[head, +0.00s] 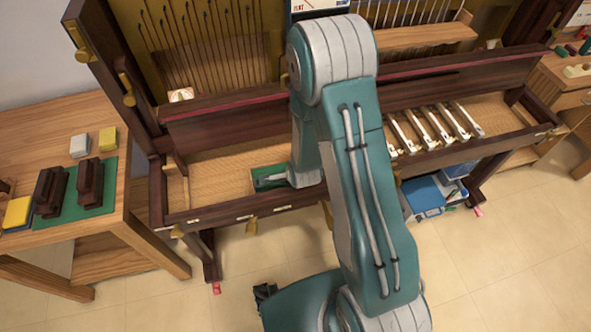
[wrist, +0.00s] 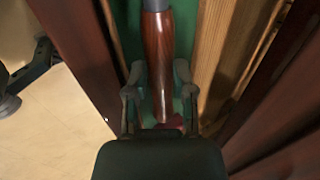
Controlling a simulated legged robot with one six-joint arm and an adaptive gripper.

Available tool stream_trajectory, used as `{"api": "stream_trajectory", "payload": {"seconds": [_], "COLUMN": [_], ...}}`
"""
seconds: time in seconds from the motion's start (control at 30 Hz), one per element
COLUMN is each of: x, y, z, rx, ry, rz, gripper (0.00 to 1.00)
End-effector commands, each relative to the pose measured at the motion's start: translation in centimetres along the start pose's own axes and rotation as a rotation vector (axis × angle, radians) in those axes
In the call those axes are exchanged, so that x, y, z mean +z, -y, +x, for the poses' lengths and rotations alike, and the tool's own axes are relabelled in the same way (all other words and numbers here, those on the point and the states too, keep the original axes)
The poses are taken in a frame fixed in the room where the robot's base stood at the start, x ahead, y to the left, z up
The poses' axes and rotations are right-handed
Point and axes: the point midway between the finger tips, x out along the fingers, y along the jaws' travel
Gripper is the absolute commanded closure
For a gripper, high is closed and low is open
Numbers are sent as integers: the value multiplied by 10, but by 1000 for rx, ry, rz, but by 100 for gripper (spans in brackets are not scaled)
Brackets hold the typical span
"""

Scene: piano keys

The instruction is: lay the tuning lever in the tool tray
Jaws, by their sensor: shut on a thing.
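The tuning lever (wrist: 158,42) has a glossy red-brown wooden handle and a grey metal part at the top edge of the wrist view. My gripper (wrist: 160,74) has its fingers on either side of the handle and is shut on it. The tool tray, with green lining (wrist: 187,30) and a pale wooden wall (wrist: 212,50), lies under the lever. In the head view the tray (head: 252,182) sits in the piano's key bed, and my gripper (head: 272,180) is over it. My arm hides part of the tray there. I cannot tell whether the lever touches the lining.
Dark piano rails (head: 225,120) stand behind and in front of the key bed. Several white keys (head: 435,128) lie at the right. A wooden bench (head: 60,110) with dark blocks on a green mat stands at the left. Blue boxes (head: 425,195) are under the piano.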

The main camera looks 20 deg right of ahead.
Motion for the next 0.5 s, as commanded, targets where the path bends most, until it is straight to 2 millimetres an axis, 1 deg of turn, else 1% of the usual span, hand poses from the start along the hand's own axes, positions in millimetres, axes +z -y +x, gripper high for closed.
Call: {"api": "stream_trajectory", "payload": {"seconds": [0.3,0.33,0.37,0.4,0.43,0.5], "x": [-4,-4,-3,-3,-2,-2], "y": [-1,0,0,0,0,-1], "z": [2,2,2,2,2,2], "rx": [-2,-2,-2,-2,-2,-1], "ry": [2,2,2,1,1,1], "rz": [5,5,4,3,3,2], "gripper": [100,63,50,32,27,27]}}
